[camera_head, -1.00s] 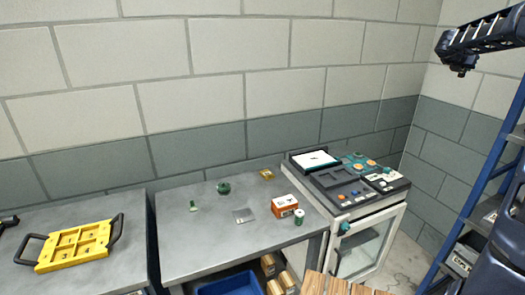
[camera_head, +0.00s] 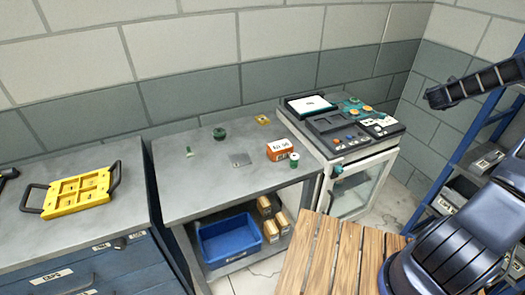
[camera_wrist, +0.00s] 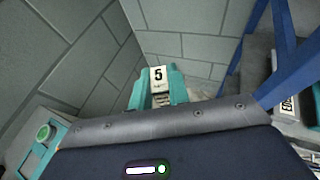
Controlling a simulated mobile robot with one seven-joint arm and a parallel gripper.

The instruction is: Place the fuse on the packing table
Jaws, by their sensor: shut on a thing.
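My gripper (camera_wrist: 158,93) shows in the wrist view with teal fingers, shut on a small item (camera_wrist: 158,74) with a white face marked 5. I take it to be the fuse, though most of it is hidden between the fingers. In the head view my gripper (camera_head: 437,98) is a dark shape at the upper right, in front of the wall and shelving, and the held item cannot be made out. A grey table (camera_head: 210,182) stands mid-view and a wooden slatted surface (camera_head: 322,262) is in front. I cannot tell which is the packing table.
A blue bin (camera_head: 230,240) sits below. A control console (camera_head: 345,130) stands right, blue shelving (camera_head: 470,130) further right. The visible slats are clear.

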